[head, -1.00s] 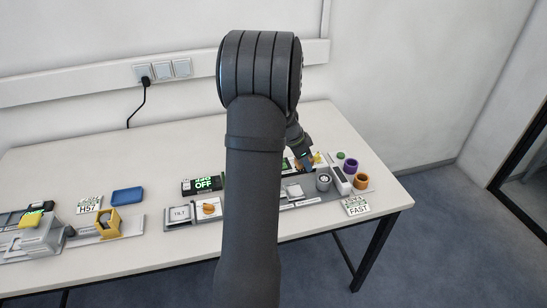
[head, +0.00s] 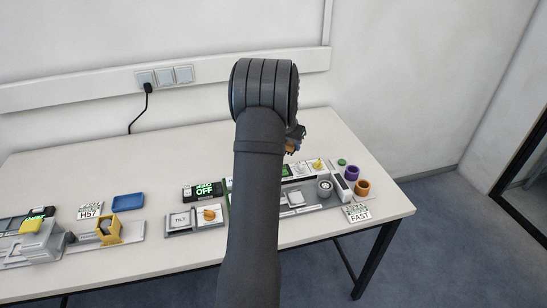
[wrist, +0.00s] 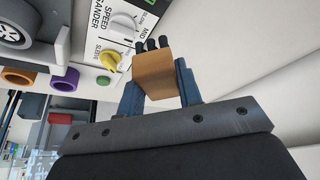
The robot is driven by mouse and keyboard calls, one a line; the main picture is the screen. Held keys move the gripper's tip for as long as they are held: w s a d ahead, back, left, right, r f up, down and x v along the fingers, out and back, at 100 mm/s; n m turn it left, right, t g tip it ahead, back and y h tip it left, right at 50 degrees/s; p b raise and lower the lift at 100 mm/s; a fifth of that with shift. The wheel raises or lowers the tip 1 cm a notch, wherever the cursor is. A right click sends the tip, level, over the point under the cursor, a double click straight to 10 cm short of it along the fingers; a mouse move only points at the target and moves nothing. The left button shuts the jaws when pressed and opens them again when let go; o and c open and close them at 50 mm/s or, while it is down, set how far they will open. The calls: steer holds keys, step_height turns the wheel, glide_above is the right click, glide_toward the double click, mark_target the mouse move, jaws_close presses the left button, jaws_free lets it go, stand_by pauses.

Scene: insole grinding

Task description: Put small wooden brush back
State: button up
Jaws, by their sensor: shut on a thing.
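The small wooden brush (wrist: 152,74) shows in the wrist view as a tan wooden block with dark bristles. My gripper (wrist: 160,90) is shut on it, with a blue finger on each side of the block. The bristles point away from the gripper, towards the panel with knobs. In the head view my gripper (head: 294,138) is mostly hidden behind my arm, above the back of the table. Only a little tan of the brush (head: 291,149) shows there.
A purple cup (head: 352,173), an orange cup (head: 362,188) and a grey cylinder (head: 325,188) stand at the table's right end. A yellow knob (wrist: 110,60) sits on the panel. A blue tray (head: 128,202) and yellow holder (head: 107,232) are at left. The back right tabletop is clear.

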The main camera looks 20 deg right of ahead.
steer(key=w+a+f, duration=0.2)
steer(key=w, duration=0.1)
steer(key=w+a+f, duration=0.3)
steer(key=shift+a, duration=0.15)
steer(key=shift+f, duration=1.85)
steer(key=shift+f, duration=0.15)
steer(key=o, duration=1)
steer(key=v, duration=1.2)
